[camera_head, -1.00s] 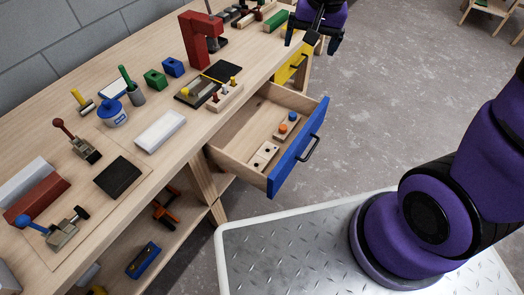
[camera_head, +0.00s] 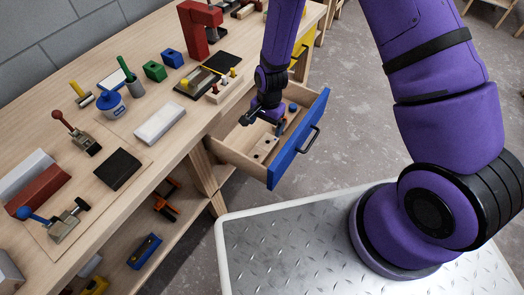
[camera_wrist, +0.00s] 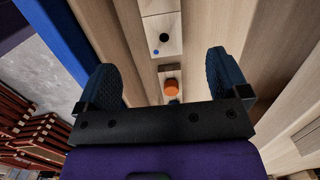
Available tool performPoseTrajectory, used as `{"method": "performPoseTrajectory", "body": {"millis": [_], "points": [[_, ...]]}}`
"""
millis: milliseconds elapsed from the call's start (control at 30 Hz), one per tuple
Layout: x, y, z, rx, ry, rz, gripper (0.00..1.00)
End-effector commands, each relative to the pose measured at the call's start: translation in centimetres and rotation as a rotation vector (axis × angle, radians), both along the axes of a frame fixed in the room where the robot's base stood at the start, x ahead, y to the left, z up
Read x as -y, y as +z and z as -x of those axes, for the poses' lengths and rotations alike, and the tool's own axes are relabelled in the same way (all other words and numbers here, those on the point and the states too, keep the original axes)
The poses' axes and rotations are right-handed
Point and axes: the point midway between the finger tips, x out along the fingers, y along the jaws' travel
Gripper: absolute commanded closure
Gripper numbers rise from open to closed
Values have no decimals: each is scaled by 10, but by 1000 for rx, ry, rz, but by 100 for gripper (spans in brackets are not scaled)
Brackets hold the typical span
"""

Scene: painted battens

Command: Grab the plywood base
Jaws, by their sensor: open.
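The open drawer (camera_head: 299,157) with a blue front holds light wooden pieces that look like plywood. One flat wooden piece (camera_head: 262,150) with dark round spots lies toward the near end. In the wrist view, a wooden piece (camera_wrist: 160,27) with a black spot and a blue dot lies beyond the fingertips. Another piece with an orange knob (camera_wrist: 171,88) lies between the fingers. I cannot tell for certain which is the plywood base. My gripper (camera_head: 265,120) is open and empty, pointing down over the drawer; it also shows in the wrist view (camera_wrist: 168,75). My arm hides part of the drawer.
The drawer walls stand close around my gripper. A blue knob (camera_head: 292,107) shows in the drawer near the blue front. On the workbench are a red press (camera_head: 196,28), a white block (camera_head: 160,123) and several clamps. Open floor lies to the right.

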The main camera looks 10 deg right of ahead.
Motion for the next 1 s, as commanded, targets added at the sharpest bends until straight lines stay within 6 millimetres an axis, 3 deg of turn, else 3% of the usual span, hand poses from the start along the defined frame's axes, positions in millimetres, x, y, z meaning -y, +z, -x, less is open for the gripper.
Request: {"method": "performPoseTrajectory", "body": {"millis": [500,833,1000], "points": [[-8,-62,10,-18,-24,4,6],[-10,-83,11,-17,-23,3,6],[-13,-106,10,-18,-23,3,6]]}}
